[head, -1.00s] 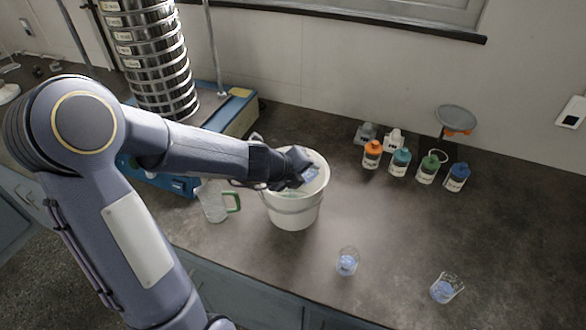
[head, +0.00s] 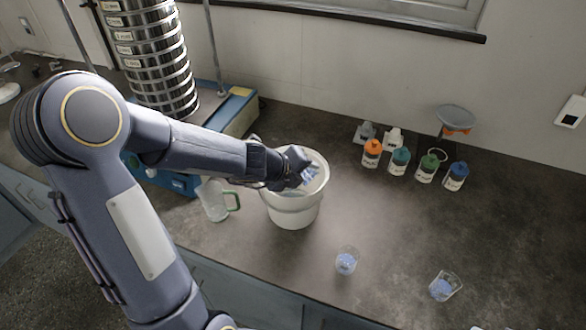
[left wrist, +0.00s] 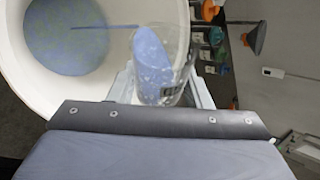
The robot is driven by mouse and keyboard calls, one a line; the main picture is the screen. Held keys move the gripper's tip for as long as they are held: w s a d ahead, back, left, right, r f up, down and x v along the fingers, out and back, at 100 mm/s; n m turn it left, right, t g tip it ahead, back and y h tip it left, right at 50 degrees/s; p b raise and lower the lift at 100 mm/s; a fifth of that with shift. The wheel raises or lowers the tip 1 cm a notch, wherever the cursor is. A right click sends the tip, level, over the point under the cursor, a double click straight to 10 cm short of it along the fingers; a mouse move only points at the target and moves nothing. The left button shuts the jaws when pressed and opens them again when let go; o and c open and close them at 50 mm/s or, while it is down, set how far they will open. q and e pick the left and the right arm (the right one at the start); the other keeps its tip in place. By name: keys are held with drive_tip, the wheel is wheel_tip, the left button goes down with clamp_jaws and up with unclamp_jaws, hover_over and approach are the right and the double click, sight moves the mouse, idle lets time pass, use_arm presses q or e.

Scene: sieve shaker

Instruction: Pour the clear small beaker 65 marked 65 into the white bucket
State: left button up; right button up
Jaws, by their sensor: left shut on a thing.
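The white bucket (head: 292,208) stands on the counter in the middle of the head view. My left gripper (head: 308,176) is over its mouth, shut on a clear small beaker. In the left wrist view the beaker (left wrist: 163,75) is tilted, with blue liquid in it and a thin blue stream running from it into the bucket (left wrist: 110,85). A round pool of blue liquid (left wrist: 65,38) lies in the bucket. The mark on the beaker is too small to read. My right gripper is not in view.
A clear jug with a green handle (head: 215,200) stands left of the bucket, near the sieve shaker (head: 160,70). Two small beakers with blue contents (head: 346,261) (head: 444,287) stand at the front right. Several capped bottles (head: 400,162) stand at the back. The counter between is clear.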

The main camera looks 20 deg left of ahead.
use_arm(q)
drive_tip(key=shift+a+r+n+h+p, duration=0.1)
drive_tip(key=shift+r+n+h+p, duration=0.5)
drive_tip(key=shift+p, duration=1.25)
idle(1.0)
drive_tip(key=shift+r+h+p, duration=0.15)
drive_tip(key=shift+h+p, duration=0.45)
drive_tip(key=shift+p, duration=0.95)
idle(0.4)
drive_tip(key=shift+r+n+g+h+p, duration=0.2)
drive_tip(key=shift+n+g+h+p, duration=0.15)
drive_tip(key=shift+p, duration=0.3)
idle(0.5)
drive_tip(key=shift+a+r+n+h, duration=0.1)
drive_tip(key=shift+n+h, duration=0.15)
drive_tip(key=shift+h, duration=0.1)
idle(0.6)
